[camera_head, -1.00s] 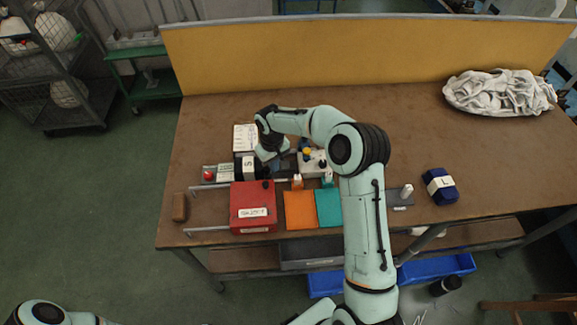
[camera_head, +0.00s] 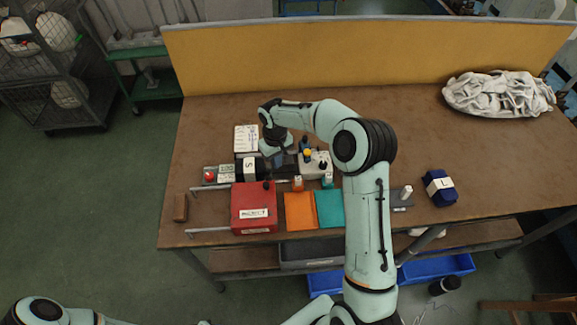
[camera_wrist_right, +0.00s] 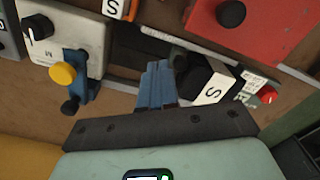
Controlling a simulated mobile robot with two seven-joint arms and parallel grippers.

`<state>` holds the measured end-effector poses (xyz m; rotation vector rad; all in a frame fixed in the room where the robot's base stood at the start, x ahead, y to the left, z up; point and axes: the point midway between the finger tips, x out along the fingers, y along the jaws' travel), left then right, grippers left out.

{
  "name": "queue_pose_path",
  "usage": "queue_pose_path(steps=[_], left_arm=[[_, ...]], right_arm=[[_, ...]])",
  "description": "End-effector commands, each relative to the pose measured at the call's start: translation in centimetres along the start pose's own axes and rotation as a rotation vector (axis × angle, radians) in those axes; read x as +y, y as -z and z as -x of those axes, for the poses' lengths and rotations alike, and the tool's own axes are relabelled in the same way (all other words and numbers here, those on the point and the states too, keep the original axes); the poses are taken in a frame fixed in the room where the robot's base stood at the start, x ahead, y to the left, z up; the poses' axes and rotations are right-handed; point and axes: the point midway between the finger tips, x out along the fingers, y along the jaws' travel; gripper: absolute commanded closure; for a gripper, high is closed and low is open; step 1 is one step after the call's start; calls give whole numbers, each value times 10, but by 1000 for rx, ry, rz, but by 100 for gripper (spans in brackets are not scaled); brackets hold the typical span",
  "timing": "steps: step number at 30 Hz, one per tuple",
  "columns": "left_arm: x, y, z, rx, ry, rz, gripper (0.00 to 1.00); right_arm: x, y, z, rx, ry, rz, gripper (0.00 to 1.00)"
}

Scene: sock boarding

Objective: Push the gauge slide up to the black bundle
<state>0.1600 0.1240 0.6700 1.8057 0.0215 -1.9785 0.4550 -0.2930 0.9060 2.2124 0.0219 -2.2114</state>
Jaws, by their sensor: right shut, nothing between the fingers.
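The black bundle with a white S label (camera_head: 249,169) lies left of my right gripper; it also shows in the right wrist view (camera_wrist_right: 205,85). My right gripper (camera_head: 279,160) is shut and empty, low between the two. Its blue fingers (camera_wrist_right: 155,82) end close to the bundle; contact is unclear. My left gripper is out of view.
A red REJECT box (camera_head: 253,213), an orange panel (camera_head: 299,211) and a teal panel (camera_head: 329,207) line the front edge. A pale box with a black knob (camera_head: 322,166) stands to the right. A navy bundle (camera_head: 440,188) and a pale cloth heap (camera_head: 498,93) lie farther right.

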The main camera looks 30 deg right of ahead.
Motion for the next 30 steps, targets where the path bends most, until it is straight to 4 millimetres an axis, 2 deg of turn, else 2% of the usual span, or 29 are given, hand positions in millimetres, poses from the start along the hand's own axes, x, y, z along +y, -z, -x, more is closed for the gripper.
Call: queue_pose_path(steps=[1, 15, 30], left_arm=[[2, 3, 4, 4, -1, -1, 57], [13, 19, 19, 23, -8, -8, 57], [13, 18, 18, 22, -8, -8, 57]], right_arm=[[0, 1, 7, 3, 0, 0, 100], [0, 1, 42, 2, -1, 1, 100], [0, 0, 42, -1, 0, 0, 100]])
